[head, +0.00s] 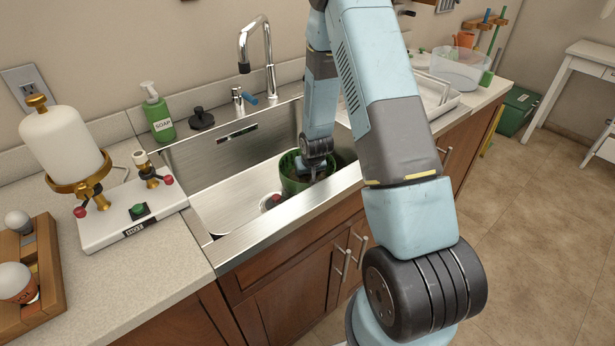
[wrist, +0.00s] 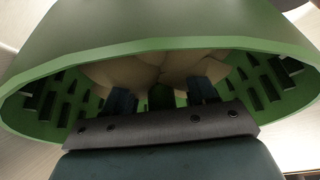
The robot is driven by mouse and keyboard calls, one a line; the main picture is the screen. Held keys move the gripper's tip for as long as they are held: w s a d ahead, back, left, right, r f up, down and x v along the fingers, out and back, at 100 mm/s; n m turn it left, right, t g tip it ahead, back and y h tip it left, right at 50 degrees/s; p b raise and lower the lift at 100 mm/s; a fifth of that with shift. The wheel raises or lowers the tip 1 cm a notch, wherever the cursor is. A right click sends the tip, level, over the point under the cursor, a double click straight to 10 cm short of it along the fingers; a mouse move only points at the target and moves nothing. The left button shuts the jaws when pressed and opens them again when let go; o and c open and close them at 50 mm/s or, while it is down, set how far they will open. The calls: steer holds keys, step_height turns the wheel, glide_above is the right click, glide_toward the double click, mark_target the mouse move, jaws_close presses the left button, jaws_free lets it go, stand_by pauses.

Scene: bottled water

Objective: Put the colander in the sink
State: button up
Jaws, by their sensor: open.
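The green colander (head: 292,177) is inside the steel sink (head: 232,196), towards its right side. In the wrist view the colander (wrist: 150,32) fills the upper part, with its slotted inner wall in sight. My gripper (wrist: 160,98) is open, with its two fingers apart and reaching inside the colander's rim. Pale tan rounded lumps (wrist: 155,70) show in the colander beyond the fingers; I cannot tell what they are. In the head view my gripper's fingertips are hidden by my wrist and the colander. I cannot tell whether the colander rests on the sink floor.
A faucet (head: 258,50) rises behind the sink. A green soap bottle (head: 158,115) and a black stopper (head: 201,118) stand on the back counter. A white device with a tank (head: 65,147) is left of the sink. A clear tub (head: 459,69) stands far right.

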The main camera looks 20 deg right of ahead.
steer(key=s+a+v, duration=0.1)
steer(key=v, duration=3.6)
steer(key=s+r, duration=0.5)
steer(key=s, duration=0.4)
steer(key=s+r+t, duration=0.1)
steer(key=s+r, duration=0.5)
steer(key=s, duration=0.4)
steer(key=shift+d, duration=0.3)
